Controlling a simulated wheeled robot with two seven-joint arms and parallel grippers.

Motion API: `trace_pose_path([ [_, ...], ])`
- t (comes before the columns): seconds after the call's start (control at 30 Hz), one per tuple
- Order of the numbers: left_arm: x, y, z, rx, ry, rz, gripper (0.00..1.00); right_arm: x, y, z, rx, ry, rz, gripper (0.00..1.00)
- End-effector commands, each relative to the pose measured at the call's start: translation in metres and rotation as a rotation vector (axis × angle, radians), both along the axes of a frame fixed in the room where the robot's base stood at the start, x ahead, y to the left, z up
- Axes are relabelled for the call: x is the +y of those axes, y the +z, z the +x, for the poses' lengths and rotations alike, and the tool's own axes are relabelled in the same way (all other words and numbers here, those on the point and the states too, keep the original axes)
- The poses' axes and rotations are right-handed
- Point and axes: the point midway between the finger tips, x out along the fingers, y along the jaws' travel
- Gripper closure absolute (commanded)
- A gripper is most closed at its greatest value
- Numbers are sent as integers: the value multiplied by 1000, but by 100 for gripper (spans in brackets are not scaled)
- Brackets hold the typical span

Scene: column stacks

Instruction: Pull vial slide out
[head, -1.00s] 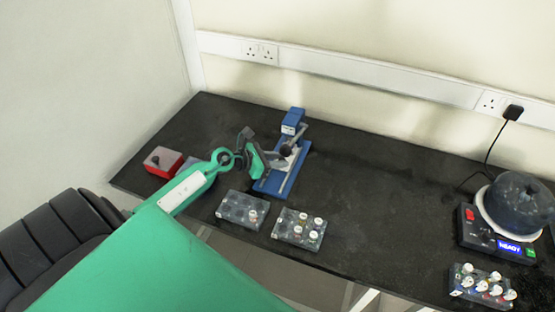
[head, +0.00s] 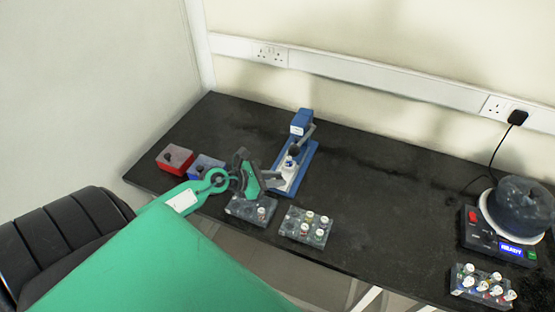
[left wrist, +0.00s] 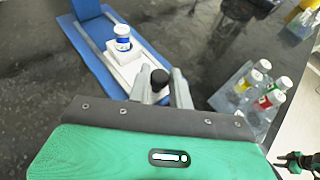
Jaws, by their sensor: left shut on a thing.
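The blue vial device (head: 301,122) stands on the black bench in the head view, its long blue base (left wrist: 82,40) crossing the left wrist view's upper left. A white slide (left wrist: 126,70) lies along this base. A vial (left wrist: 122,40) with white cap and blue label stands upright in it. My left gripper (head: 276,181) is at the base's front end. In the left wrist view its fingers (left wrist: 162,88) are shut on the slide's black knob (left wrist: 160,77). A green and black piece (left wrist: 298,162) at that view's lower right looks like my right gripper; its jaws are unclear.
Two clear racks stand in front, one (head: 250,211) just below my gripper, the other (head: 305,226) with several white-capped vials. A red box (head: 175,158) and a blue box (head: 206,167) are left. A centrifuge (head: 500,235) and another rack (head: 483,283) are right. The bench middle is clear.

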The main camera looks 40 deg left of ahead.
Motion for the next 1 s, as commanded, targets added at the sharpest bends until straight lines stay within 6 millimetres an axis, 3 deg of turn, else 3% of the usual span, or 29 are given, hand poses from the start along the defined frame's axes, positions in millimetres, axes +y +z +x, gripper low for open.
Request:
trace_pose_path([
  [0.2,-2,-2,-2,7,-6,-2,100,1,1,10,-14,0,2,64],
  [0.23,-2,-2,-3,7,-6,-2,77,1,1,10,-13,0,2,64],
  [0.33,-2,-2,-2,7,-5,-2,57,1,0,6,-7,0,1,64],
  [0.57,-1,-1,-2,5,-5,-1,57,0,0,-7,10,0,0,64],
  [0.73,1,-1,-5,5,-4,0,57,1,-2,-6,8,0,0,64],
  [1.0,17,10,-32,7,-5,2,57,1,-10,-1,2,-1,1,64],
])
